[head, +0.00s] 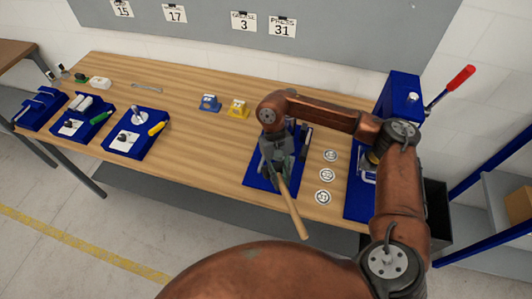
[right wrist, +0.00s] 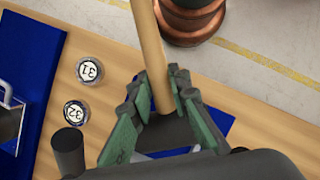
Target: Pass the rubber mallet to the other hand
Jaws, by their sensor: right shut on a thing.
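The rubber mallet's pale wooden handle (head: 292,210) slants down from my right gripper (head: 277,168) and reaches past the table's front edge. In the right wrist view the handle (right wrist: 149,45) comes up between the green-padded fingers of the right gripper (right wrist: 160,112). The fingers are shut on the mallet. A dark part behind the fingers looks like the mallet head, but it is mostly hidden. The right gripper is above a blue mat (head: 259,178) on the table. My left gripper is not in view.
Blue trays (head: 133,148) with small items stand on the left of the wooden table (head: 200,140). Blue (head: 209,103) and yellow (head: 238,108) blocks sit at the back. Numbered discs (head: 327,174) lie right of the mat. A blue press (head: 400,95) with a red-handled lever is further right.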

